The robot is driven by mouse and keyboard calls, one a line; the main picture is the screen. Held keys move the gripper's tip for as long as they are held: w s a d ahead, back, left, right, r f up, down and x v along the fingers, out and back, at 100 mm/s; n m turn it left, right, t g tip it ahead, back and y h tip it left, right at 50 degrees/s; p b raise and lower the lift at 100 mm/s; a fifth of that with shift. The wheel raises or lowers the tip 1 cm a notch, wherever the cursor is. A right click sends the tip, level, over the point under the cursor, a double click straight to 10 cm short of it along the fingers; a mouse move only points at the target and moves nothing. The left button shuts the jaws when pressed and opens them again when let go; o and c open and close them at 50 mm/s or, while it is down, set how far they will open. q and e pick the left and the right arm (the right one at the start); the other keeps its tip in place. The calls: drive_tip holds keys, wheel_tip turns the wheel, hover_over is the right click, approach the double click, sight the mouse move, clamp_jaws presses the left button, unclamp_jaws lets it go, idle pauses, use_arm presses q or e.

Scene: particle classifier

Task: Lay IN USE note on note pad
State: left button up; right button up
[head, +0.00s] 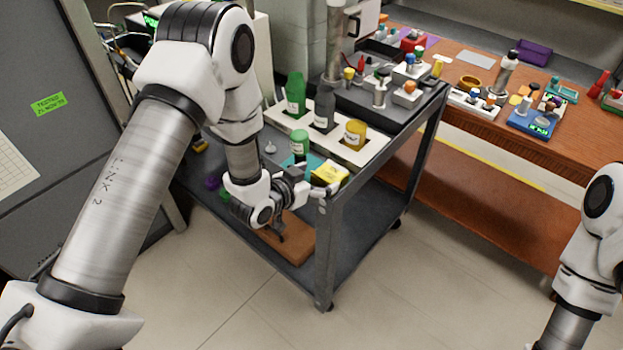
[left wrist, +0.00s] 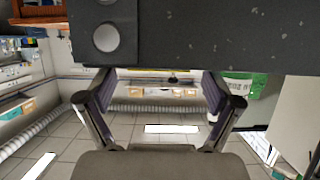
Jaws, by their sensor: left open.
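A yellow block-like pad (head: 329,174) with small dark print on top sits at the near corner of the grey cart's top. The print is too small to read, and I cannot tell whether it is the note pad or the IN USE note. My left gripper (head: 303,190) is beside this corner, close to the pad, and partly hidden by its own wrist. In the left wrist view, its two fingers (left wrist: 160,80) are spread with nothing between them. My right gripper is out of the head view; only part of the right arm shows.
The grey cart (head: 335,225) carries a white rack (head: 375,150) with several bottles, a green bottle (head: 300,143) and a teal item (head: 313,162). A brown block (head: 298,245) lies on its lower shelf. A wooden bench (head: 560,150) stands behind, crowded with small items.

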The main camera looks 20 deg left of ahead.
use_arm(q)
drive_tip(key=b+v, duration=0.2)
drive_tip(key=v, duration=1)
drive_tip(key=s+a+f+n+g+y, duration=0.2)
drive_tip(key=s+f+n+g+y, duration=0.2)
drive_tip(key=s+f+g, duration=0.8)
drive_tip(key=s+f, duration=1.1)
drive_tip(key=f, duration=0.1)
drive_tip(key=shift+s+g+y, duration=0.3)
drive_tip(key=shift+s, duration=0.05)
drive_tip(key=shift+w+f, duration=0.15)
